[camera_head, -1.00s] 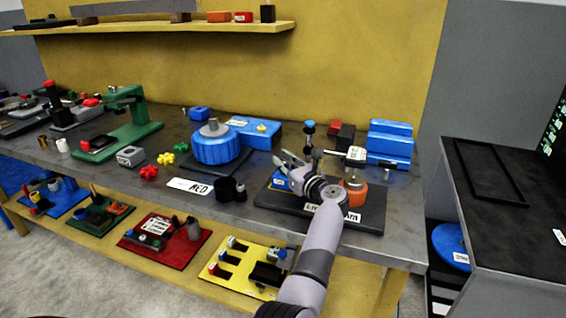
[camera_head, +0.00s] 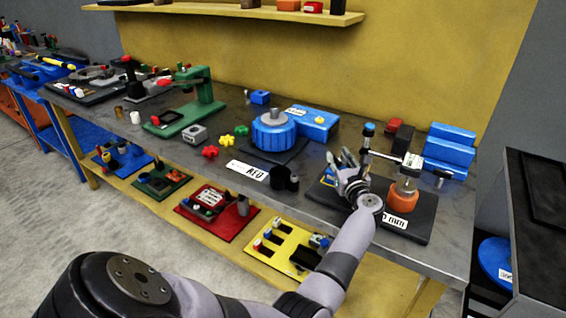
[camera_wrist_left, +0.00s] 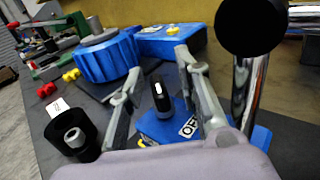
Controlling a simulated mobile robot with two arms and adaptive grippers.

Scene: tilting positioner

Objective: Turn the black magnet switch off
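The black magnet switch (camera_wrist_left: 161,97) is a small upright black knob with a white line. It stands on a blue base (camera_wrist_left: 160,127) with an OFF label (camera_wrist_left: 190,127) in the left wrist view. My left gripper (camera_wrist_left: 158,72) is open, with one finger on each side of the knob and visible gaps to it. In the head view my left gripper (camera_head: 344,160) is over the left part of the dark stand plate (camera_head: 415,222); it largely hides the switch there. My right gripper is in neither view.
A chrome post (camera_wrist_left: 246,90) with a black top stands close right of the gripper. A black cup-like part (camera_wrist_left: 85,150) is at left. A blue round positioner (camera_head: 273,132) stands left of the stand. An orange part (camera_head: 403,194) sits on the stand plate's right.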

